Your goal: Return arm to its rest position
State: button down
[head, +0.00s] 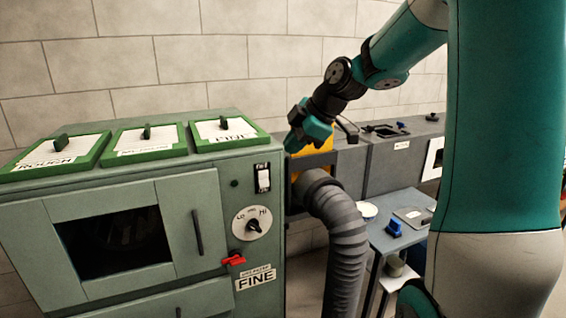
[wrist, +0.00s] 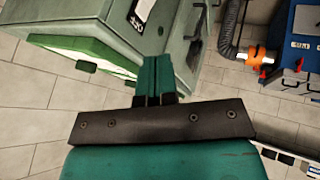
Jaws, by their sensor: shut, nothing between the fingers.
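My arm (head: 395,45) reaches across the upper right of the head view, bent at the wrist. My gripper (head: 296,140) hangs in the air near the right edge of the green cabinet, in front of the wall. In the wrist view its two teal fingers (wrist: 153,80) are together with nothing between them. No object is held. The green cabinet (head: 215,190) stands at the left, and it also shows beyond the fingers in the wrist view (wrist: 110,25).
Three green-framed lids (head: 145,140) top the cabinet. A grey ribbed hose (head: 345,235) curves down from an orange part (head: 312,163) beside it. A small table (head: 378,236) holds a blue item (head: 394,228). A grey duct unit (head: 395,155) runs along the wall. The air above the cabinet is clear.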

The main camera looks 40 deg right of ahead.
jog(key=shift+v, duration=0.85)
jog(key=shift+w, duration=0.15)
jog(key=s+a+f+m+g+y, duration=0.15)
jog(key=s+a, duration=0.25)
jog(key=a, duration=0.5)
jog(key=s+a+m+g, duration=0.15)
jog(key=s+a, duration=0.25)
jog(key=a, duration=0.5)
jog(key=s+a+f+m+g, duration=0.1)
jog(key=s+a+f, duration=0.1)
jog(key=s+a, duration=0.2)
jog(key=s+a+f+m+g, duration=0.2)
jog(key=s+a, duration=0.2)
jog(key=s, duration=0.6)
jog(key=shift+s+a, duration=0.25)
jog(key=shift+s, duration=0.05)
jog(key=c, duration=1.8)
grip_release()
jog(key=shift+f+h, duration=0.1)
jog(key=shift+h, duration=0.15)
jog(key=shift+c, duration=0.2)
